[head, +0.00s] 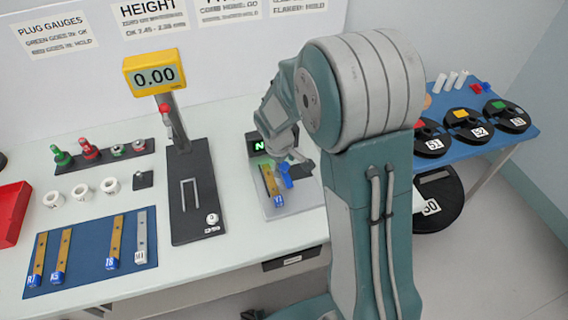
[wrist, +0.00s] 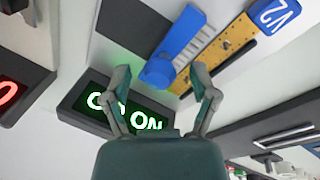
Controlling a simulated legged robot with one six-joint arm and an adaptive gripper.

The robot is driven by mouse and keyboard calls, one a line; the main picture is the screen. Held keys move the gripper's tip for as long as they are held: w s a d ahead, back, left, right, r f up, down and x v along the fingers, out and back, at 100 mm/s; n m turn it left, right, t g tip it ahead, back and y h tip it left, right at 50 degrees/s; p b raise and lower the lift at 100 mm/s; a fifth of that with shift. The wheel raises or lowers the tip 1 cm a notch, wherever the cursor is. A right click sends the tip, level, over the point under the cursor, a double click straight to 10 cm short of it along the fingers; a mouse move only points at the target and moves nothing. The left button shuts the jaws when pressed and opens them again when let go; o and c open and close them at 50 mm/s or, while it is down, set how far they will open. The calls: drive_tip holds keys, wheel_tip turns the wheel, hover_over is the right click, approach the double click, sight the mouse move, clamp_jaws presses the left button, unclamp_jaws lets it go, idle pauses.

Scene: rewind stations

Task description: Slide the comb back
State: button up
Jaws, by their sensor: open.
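A blue slider with a round knob, which looks like the comb (wrist: 182,37), lies alongside a brass bar tagged V2 (wrist: 226,53) in the wrist view. In the head view the blue piece (head: 285,174) sits beside the same bar (head: 269,180) on a pale grey station plate (head: 310,198). My gripper (wrist: 160,73) is open, with its fingertips on either side of the knob in the wrist view. I cannot tell whether they touch it or how far above it they are. In the head view my gripper (head: 298,160) is close over the blue piece and partly hides it.
A display (wrist: 125,114) lit green stands by the station, partly covered by my gripper. A black height gauge (head: 194,195) stands to the left. A blue mat (head: 88,262) with several tagged bars lies further left. My arm blocks the view to the right.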

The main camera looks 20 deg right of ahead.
clamp_jaws()
drive_tip(key=shift+d, duration=1.3)
drive_tip(key=shift+c, duration=1.8)
unclamp_jaws()
drive_tip(key=o, duration=0.4)
drive_tip(key=shift+c, duration=0.2)
drive_tip(key=shift+d, duration=0.2)
